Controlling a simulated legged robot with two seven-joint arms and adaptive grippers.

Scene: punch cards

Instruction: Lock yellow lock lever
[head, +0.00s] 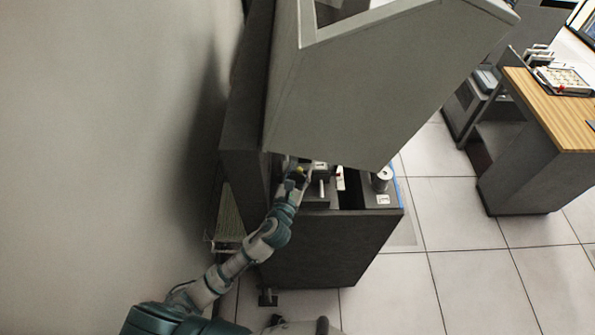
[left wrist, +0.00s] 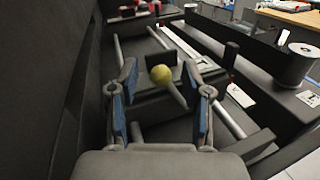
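The yellow lock lever shows as a yellow ball knob (left wrist: 161,74) on a short grey stem in the left wrist view. It also shows as a small yellow spot (head: 300,170) in the head view, under the edge of the raised grey cover. My left gripper (left wrist: 166,105) is open, with its blue-padded fingers on either side of the knob and stem. A gap shows between the knob and each finger. In the head view my left gripper (head: 298,177) reaches into the dark machine, and its fingers are small there.
The large grey cover (head: 375,85) stands raised above the dark machine (head: 325,245). Metal rods (left wrist: 185,45) and a white-topped spool (left wrist: 290,62) lie right of the knob. A dark wall (left wrist: 50,80) is close on the left. A wooden desk (head: 550,115) stands far right.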

